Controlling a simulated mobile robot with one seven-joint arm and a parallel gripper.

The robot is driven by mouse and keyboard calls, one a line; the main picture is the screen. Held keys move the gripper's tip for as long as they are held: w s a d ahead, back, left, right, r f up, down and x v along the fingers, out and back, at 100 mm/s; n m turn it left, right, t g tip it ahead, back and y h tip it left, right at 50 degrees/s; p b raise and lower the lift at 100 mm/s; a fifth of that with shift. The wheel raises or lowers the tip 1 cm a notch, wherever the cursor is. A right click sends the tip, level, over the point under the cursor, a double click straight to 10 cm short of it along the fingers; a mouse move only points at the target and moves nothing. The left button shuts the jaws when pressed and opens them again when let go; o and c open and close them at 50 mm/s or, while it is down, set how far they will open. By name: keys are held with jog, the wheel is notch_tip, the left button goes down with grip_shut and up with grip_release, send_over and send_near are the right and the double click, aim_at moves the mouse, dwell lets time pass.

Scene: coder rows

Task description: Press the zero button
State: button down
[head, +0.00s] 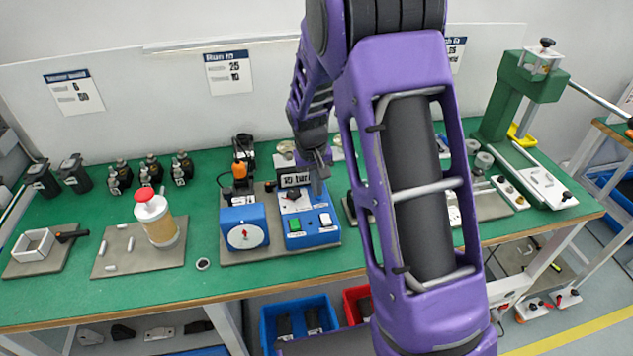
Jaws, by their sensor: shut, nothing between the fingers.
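A blue control box (313,238) stands on a grey base plate in the middle of the bench. Its top has a green button (293,225), a white button (325,219) and a dark knob. Labels below the buttons are too small to read, so I cannot tell which is the zero button. A small display (294,180) stands behind the knob. My gripper (321,182) is shut and empty, pointing down near the box's back right, in front of the display's right end. It looks apart from both buttons; its exact height is unclear.
A blue dial unit (243,228) stands left of the box. A red-capped container (157,222) is further left, and a green press (522,95) is at the far right. Green bench (120,293) in front is mostly clear.

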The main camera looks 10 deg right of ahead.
aim_at(313, 204)
jog(key=shift+f+b, duration=0.7)
jog(key=shift+f, duration=0.2)
jog(key=shift+s+f, duration=0.1)
jog(key=shift+s, duration=0.05)
jog(key=shift+r+p, duration=0.4)
jog(key=shift+p, duration=0.05)
notch_tip(313, 204, up, 14)
jog(key=s+a+p, duration=0.1)
jog(key=p, duration=0.2)
jog(key=shift+a, duration=0.3)
jog(key=shift+s+d, duration=0.1)
